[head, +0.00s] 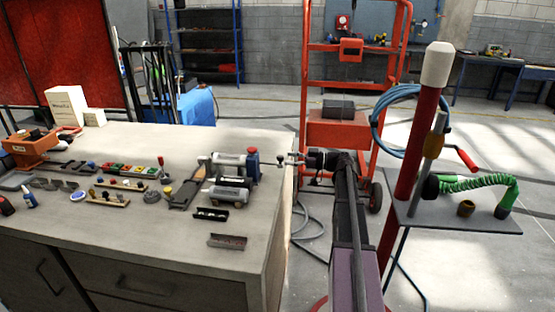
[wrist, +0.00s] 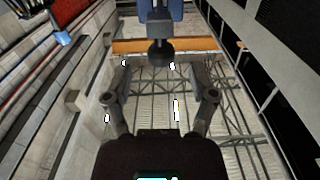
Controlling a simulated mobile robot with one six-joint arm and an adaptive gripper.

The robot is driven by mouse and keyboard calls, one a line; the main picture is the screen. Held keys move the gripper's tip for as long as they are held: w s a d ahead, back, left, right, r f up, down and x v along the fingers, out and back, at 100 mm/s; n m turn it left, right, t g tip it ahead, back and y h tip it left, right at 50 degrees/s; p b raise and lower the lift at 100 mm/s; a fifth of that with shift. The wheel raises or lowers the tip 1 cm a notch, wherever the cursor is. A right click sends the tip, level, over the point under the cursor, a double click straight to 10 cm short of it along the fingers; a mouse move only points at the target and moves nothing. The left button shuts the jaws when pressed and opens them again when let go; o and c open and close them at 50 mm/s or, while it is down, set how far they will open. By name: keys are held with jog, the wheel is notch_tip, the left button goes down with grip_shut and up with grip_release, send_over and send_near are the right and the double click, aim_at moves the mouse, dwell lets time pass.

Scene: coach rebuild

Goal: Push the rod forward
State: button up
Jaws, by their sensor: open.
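A short dark rod with a wide rounded end (wrist: 160,48) shows in the wrist view, at the top centre, hanging from a blue block (wrist: 160,9). My gripper (wrist: 161,75) is open, with one finger on each side of the picture and the rod's end between and beyond the tips. I see no contact. In the head view my gripper (head: 282,159) points left at the workbench's right edge.
The workbench (head: 150,235) carries small trays, blocks and tools on its left. A red frame cart (head: 308,60) stands behind my arm. A side table (head: 460,222) with a green coiled hose (head: 480,182) is at right. The bench front is mostly clear.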

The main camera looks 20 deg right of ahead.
aim_at(280, 156)
jog(key=shift+x, duration=1.95)
